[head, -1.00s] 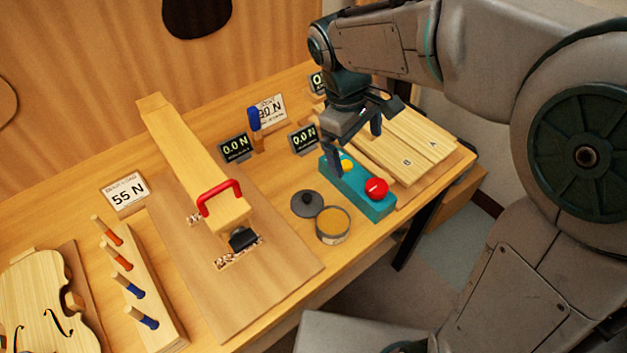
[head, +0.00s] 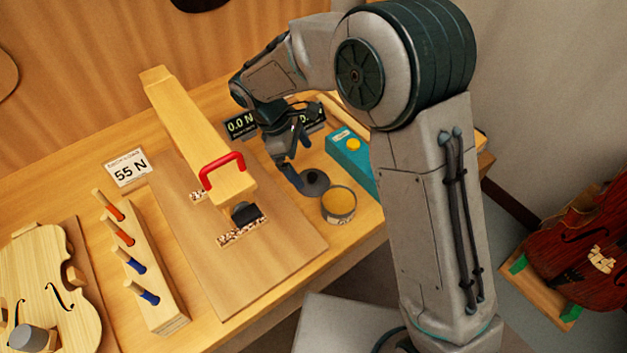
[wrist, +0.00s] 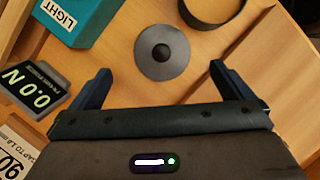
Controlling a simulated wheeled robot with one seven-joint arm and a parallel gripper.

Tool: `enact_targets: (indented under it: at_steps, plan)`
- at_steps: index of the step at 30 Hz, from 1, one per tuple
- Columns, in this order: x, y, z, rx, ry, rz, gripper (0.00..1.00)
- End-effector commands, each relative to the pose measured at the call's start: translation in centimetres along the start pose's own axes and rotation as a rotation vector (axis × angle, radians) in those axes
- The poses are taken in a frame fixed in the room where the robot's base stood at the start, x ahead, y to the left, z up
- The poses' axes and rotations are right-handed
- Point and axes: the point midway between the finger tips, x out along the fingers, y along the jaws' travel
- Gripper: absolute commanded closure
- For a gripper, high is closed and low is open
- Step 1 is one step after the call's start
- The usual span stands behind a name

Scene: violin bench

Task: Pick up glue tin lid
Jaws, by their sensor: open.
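The glue tin lid (head: 314,182) is a dark grey disc with a round knob. It lies flat on the bench, just left of the open glue tin (head: 338,204), which shows yellow-brown glue inside. In the wrist view the lid (wrist: 162,51) lies beyond and between my two fingertips, with its knob facing the camera. My gripper (wrist: 155,80) is open and empty. In the head view my gripper (head: 296,170) hangs close to the lid at its upper left. The head view does not clearly show whether a finger touches the lid.
A teal box (head: 350,160) with a yellow button stands right of the lid, partly behind my arm. A 0.0 N display (wrist: 32,90) is near my left finger in the wrist view. A wooden neck with a red handle (head: 222,170) lies left.

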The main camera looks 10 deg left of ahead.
Motion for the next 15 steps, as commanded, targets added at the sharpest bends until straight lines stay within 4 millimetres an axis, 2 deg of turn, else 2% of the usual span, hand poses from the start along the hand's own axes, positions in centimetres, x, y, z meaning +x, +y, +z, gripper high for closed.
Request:
enact_targets:
  at_steps: [8, 15]
  plan:
    - [2.2, -0.2, 0.2, 0.001, -0.001, -0.002, 0.0]
    - [5.7, -0.3, 0.5, 0.001, -0.002, -0.003, 0.0]
